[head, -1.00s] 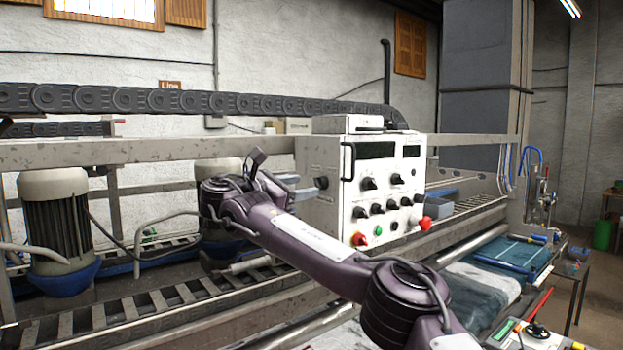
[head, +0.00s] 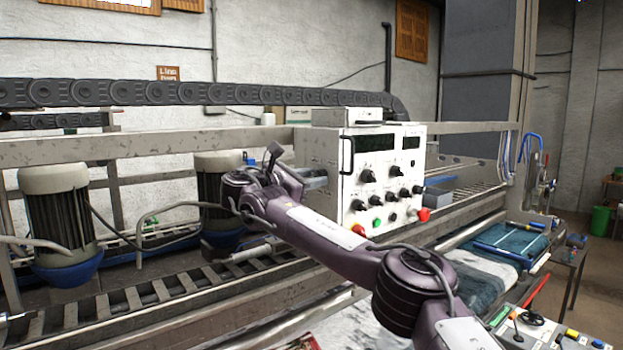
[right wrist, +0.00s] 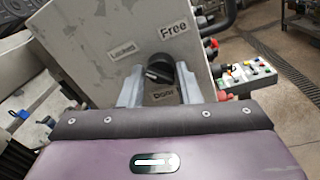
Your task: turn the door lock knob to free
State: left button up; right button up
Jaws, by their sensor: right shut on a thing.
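The door lock knob (right wrist: 160,69) is a black round knob on the grey side face of the control box (right wrist: 92,54), in the right wrist view. Its bar lies closer to sideways than upright there; exactly where it points is hard to tell. A "Free" label (right wrist: 173,28) is above it, a "Locked" label (right wrist: 123,50) to its upper left and a "Door" label (right wrist: 163,94) below. My right gripper (right wrist: 160,82) has one finger on each side of the knob and is shut on it. In the head view my right gripper (head: 316,179) reaches the box's left side. My left gripper is out of view.
The box's white front panel (head: 383,180) carries several black knobs and a red button (head: 423,215). A long rail (head: 150,149) runs behind my arm. Motors (head: 58,220) stand at the left. A second button panel (head: 540,325) is at lower right.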

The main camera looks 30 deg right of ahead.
jog(key=m+b, duration=0.3)
jog(key=m, duration=0.3)
jog(key=m+g+b, duration=0.1)
jog(key=m+b, duration=0.2)
jog(key=m, duration=0.3)
jog(key=m+h+b, duration=0.1)
jog(key=m+b, duration=0.2)
jog(key=m, duration=0.3)
jog(key=shift+a+f+m, duration=0.1)
jog(key=shift+f+m, duration=0.2)
jog(key=shift+m, duration=0.1)
dwell(0.5)
jog(key=o, duration=0.7)
jog(key=shift+o, duration=1.1)
jog(key=shift+w, duration=0.1)
